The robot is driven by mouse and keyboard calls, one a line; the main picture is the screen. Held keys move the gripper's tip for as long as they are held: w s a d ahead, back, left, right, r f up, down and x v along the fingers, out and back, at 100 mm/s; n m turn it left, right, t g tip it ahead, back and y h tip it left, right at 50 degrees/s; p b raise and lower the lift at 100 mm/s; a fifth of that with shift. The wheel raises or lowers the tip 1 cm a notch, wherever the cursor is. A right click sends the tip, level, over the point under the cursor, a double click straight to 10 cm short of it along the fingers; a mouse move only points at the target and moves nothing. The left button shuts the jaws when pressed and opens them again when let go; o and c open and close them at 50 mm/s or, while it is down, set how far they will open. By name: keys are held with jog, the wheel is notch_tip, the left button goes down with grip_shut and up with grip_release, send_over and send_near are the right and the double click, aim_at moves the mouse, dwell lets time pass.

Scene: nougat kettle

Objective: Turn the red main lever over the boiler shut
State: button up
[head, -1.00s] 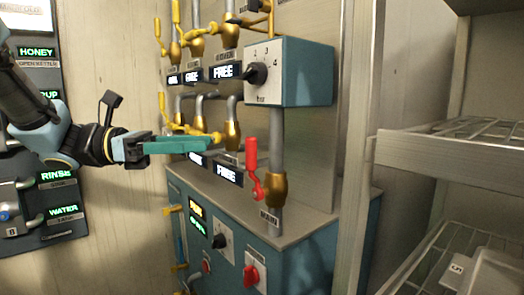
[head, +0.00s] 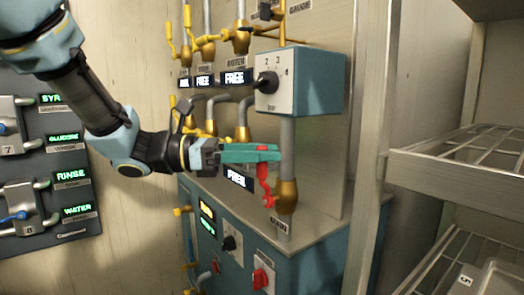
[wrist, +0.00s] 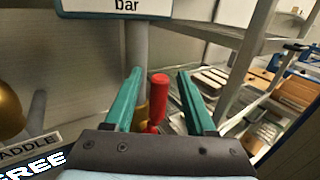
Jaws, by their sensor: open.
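The red main lever (head: 264,186) stands upright on a brass valve (head: 286,193) on the grey pipe above the blue boiler cabinet (head: 318,250). Its top is level with my gripper (head: 268,153) in the head view. In the wrist view the red lever (wrist: 159,97) stands between the two green fingers of my gripper (wrist: 155,95), with gaps on both sides. The fingers are open. The lever's lower part is hidden behind the gripper body in the wrist view.
A blue-and-white box with a black bar selector (head: 300,82) is fixed just above my gripper. Other pipes with yellow levers (head: 188,35) are to the left. A metal shelf rack (head: 455,155) stands at the right. A red knob (head: 261,279) is on the cabinet front.

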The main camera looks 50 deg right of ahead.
grip_shut()
dwell(1.3)
